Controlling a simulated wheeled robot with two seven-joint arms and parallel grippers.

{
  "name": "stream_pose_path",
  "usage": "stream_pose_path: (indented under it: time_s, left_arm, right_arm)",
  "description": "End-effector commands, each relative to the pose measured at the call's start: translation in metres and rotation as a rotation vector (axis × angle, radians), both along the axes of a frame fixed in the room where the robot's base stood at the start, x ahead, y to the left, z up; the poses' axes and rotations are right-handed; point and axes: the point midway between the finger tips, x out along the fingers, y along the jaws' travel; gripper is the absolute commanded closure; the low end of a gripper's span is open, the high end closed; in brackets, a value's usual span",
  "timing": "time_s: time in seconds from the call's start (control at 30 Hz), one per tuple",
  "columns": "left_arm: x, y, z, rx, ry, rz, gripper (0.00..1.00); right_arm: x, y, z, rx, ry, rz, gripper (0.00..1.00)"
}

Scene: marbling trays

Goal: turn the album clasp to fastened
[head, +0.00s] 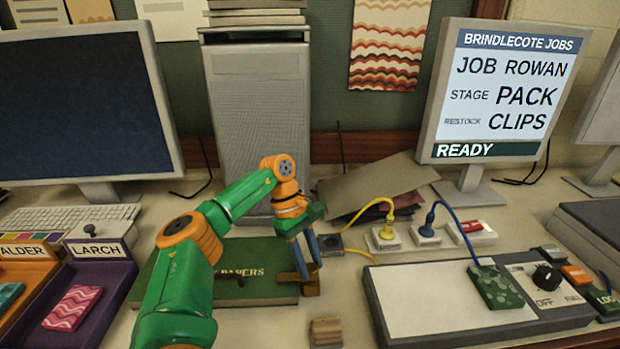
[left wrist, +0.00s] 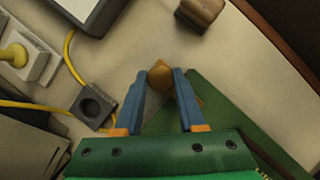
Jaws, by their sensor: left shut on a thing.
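The green album (head: 258,289), its cover lettered with "PAPERS" partly behind my arm, lies flat on the desk. Its brown clasp (head: 310,289) is at the right edge of the cover. My left gripper (head: 304,268) points down at that edge, its blue fingers around the clasp. In the left wrist view my left gripper (left wrist: 164,82) is shut on the clasp's brown knob (left wrist: 160,73), and the album's green cover (left wrist: 232,108) lies beneath and to the right. The fingers partly hide the clasp, and I cannot tell which way it is turned. My right gripper is not in view.
A small brown block (head: 325,331) stands in front of the album. To the right is a pale board (head: 455,330) with a green patterned pad (head: 495,286) and a black dial (head: 547,277). Cabled sockets (head: 384,239) stand behind. A purple tray (head: 118,275) is at left.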

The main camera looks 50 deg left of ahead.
Motion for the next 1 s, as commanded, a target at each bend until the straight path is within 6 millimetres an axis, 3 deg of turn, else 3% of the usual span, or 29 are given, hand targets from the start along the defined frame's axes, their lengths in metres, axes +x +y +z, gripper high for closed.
stream_pose_path:
  time_s: [0.03,0.07,0.13,0.17,0.47,0.77,1.0]
  left_arm:
    - [0.0,0.0,0.0,0.001,0.001,-0.001,1.0]
    - [0.0,0.0,0.0,0.001,0.001,-0.001,0.53]
    - [0.0,0.0,0.0,0.001,0.001,-0.001,0.34]
    - [0.0,0.0,0.0,0.001,0.001,-0.001,0.31]
    - [0.0,0.001,0.002,0.0,-0.001,0.0,0.31]
    - [-0.002,0.022,0.058,0.0,-0.004,0.002,0.31]
    - [-0.004,0.027,0.066,0.0,0.001,-0.001,0.31]
  right_arm:
    - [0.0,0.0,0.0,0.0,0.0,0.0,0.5]
    - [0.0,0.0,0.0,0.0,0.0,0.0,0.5]
    - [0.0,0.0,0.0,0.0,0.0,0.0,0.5]
    - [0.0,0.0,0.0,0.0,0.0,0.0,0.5]
    - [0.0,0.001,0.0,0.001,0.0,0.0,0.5]
    - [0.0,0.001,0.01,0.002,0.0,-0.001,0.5]
    - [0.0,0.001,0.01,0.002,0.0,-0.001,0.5]
